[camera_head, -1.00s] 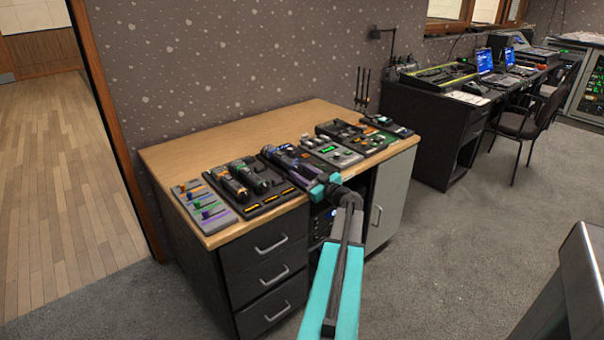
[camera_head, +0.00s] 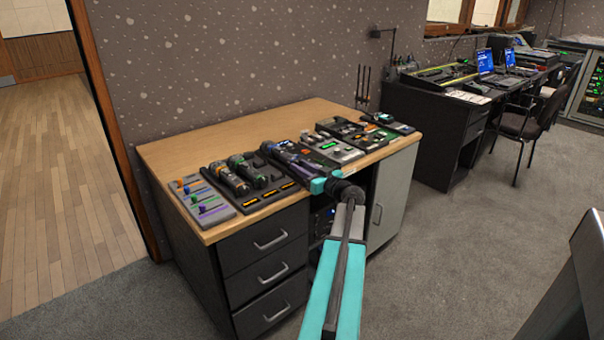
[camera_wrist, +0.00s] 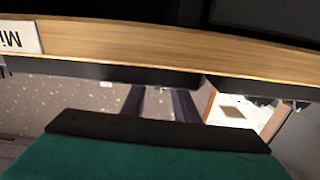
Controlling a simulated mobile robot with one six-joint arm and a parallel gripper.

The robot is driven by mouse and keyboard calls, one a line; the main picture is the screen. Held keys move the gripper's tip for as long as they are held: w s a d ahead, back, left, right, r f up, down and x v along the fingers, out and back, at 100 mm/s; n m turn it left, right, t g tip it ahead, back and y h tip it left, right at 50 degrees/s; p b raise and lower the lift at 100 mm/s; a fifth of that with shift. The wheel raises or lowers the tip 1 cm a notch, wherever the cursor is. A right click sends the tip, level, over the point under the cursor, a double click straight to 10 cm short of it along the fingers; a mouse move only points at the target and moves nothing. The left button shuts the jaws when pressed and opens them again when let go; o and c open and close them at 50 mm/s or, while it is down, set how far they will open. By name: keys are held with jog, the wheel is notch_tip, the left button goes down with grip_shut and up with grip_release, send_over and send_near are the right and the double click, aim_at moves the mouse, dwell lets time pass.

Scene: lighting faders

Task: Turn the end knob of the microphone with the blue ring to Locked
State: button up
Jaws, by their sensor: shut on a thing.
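Two dark microphones lie side by side in a black tray (camera_head: 277,197) on the desk: one with an orange band (camera_head: 229,180) and one with green marks (camera_head: 252,166). A third microphone (camera_head: 267,147), with a bluish tint near its far end, lies to their right, mostly hidden by my arm. My gripper (camera_head: 291,157) reaches over the desk's front edge along it. It is shut on the microphone's end knob, but the fingers hide the knob, so its setting cannot be read. In the wrist view, the two dark purple fingers (camera_wrist: 160,103) point towards the desk edge.
A grey panel with coloured sliders (camera_head: 203,199) lies left of the tray. Other control boxes (camera_head: 332,147) stand to the right. The wooden desk top (camera_head: 200,143) is clear behind them. Dark drawers (camera_head: 268,255) are below. A white label (camera_wrist: 20,38) shows in the wrist view.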

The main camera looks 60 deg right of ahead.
jog(key=shift+m+b, duration=1.25)
jog(key=shift+m, duration=0.05)
jog(key=o, duration=1.1)
jog(key=v, duration=1.3)
jog(key=shift+s+a, duration=0.1)
jog(key=shift+s, duration=0.3)
